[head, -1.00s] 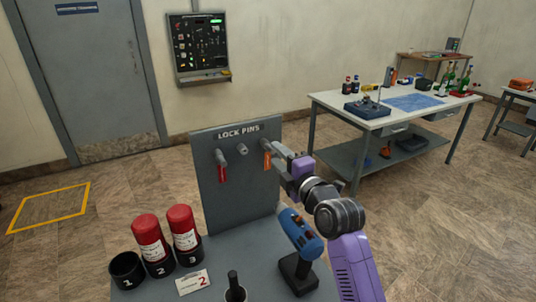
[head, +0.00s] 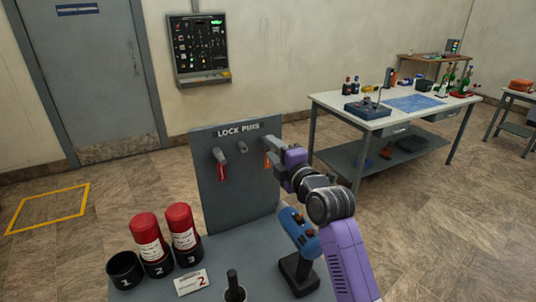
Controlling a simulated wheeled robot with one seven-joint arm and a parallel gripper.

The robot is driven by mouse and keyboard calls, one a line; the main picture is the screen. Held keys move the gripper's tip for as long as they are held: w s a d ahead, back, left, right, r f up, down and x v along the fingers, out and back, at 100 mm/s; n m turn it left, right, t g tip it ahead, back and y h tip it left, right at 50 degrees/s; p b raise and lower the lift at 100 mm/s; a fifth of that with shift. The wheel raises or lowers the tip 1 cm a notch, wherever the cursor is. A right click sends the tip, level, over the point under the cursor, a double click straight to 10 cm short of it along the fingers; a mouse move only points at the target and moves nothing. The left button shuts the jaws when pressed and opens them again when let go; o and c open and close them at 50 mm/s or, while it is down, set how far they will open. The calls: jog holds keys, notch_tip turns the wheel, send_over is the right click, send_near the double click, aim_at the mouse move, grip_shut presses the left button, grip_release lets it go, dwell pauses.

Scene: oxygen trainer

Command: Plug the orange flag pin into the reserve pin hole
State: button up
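The grey LOCK PINS panel (head: 238,190) stands upright at the back of the grey bench. A pin with a red flag (head: 222,171) is at its left position. A grey cylindrical socket or pin end (head: 242,147) is in the middle, with no flag seen. The orange flag (head: 267,160) is at the right position, mostly hidden behind my gripper. My gripper (head: 272,157) is at the orange flag pin, reaching in from the right. Its fingertips overlap the pin, so I cannot tell whether they are closed on it. No label reading reserve is legible.
A blue drill (head: 299,229) stands upright just under my arm. Two red canisters (head: 148,234) (head: 182,226) stand in numbered black cups at left, beside an empty cup (head: 124,268). A card marked 2 (head: 191,282) and a dark holder (head: 234,290) are at the front.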

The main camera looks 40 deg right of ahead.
jog(key=shift+b, duration=0.45)
dwell(0.3)
jog(key=shift+c, duration=0.3)
grip_shut()
jog(key=shift+s, duration=0.15)
jog(key=v, duration=0.6)
jog(key=shift+b, duration=0.4)
dwell(0.6)
dwell(0.6)
